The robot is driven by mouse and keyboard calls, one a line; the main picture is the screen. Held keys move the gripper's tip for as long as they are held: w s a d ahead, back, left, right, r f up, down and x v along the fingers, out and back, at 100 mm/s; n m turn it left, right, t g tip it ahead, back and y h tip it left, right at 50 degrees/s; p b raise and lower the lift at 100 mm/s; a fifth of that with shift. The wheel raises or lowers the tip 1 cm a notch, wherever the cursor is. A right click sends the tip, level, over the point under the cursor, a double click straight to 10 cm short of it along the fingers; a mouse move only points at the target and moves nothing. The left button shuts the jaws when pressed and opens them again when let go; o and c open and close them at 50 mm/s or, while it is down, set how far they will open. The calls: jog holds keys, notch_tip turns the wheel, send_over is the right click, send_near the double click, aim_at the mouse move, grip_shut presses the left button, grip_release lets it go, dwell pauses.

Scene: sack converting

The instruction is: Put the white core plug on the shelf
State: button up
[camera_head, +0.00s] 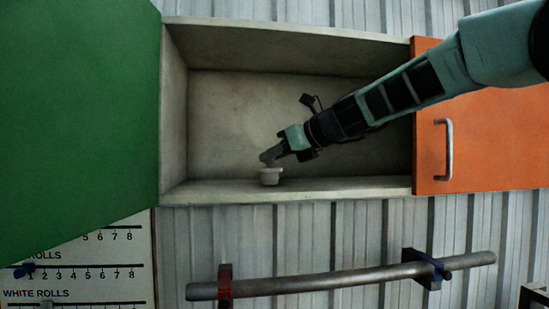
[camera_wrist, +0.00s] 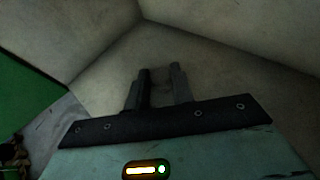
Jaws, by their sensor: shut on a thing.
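The white core plug (camera_head: 271,176) is a small pale cup-like piece with a wider rim, upright at the front of the shelf (camera_head: 340,186) inside the open cabinet. My gripper (camera_head: 268,158) reaches in from the upper right and its fingertips are at the top of the plug, shut on it. In the wrist view my gripper's two fingers (camera_wrist: 160,85) point toward the cabinet's inside, and the plug is hidden there. Whether the plug's base touches the shelf or is just above it, I cannot tell.
A green door (camera_head: 80,110) stands at the left of the cabinet and an orange door (camera_head: 480,130) with a metal handle at the right. Below runs a grey bar (camera_head: 330,280) in red and blue holders. A chart board (camera_head: 90,265) is at lower left. The shelf right of the plug is clear.

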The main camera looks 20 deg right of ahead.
jog(key=shift+f, duration=0.2)
jog(key=o, duration=1)
jog(key=shift+c, duration=0.2)
jog(key=shift+r, duration=0.1)
jog(key=shift+r, duration=0.15)
jog(key=b+v, duration=0.3)
jog(key=v, duration=0.9)
